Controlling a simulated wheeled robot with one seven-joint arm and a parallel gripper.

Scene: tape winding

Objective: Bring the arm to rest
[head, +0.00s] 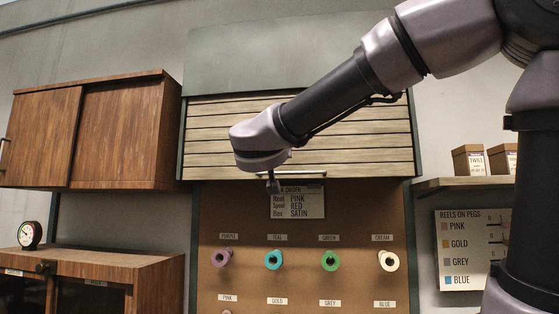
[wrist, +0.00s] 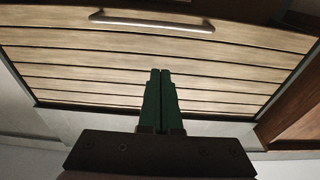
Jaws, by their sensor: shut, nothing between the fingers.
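My arm reaches in from the upper right in the head view, with its wrist in front of the slatted wooden shutter (head: 350,157). My gripper (head: 272,187) points down just above the order card (head: 305,207) and shows only in small part there. In the wrist view my gripper (wrist: 160,72) has its two green fingers together with nothing between them. The shutter with its metal handle (wrist: 150,22) fills the background of the wrist view. The gripper appears apart from the shutter and the board.
A brown pegboard (head: 300,270) below the shutter carries purple, teal, green and cream reels. A wooden cabinet (head: 95,130) hangs at left, over a lower cabinet with a clock (head: 30,234). A shelf (head: 465,184) with boxes and a reels sign (head: 465,250) are at right.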

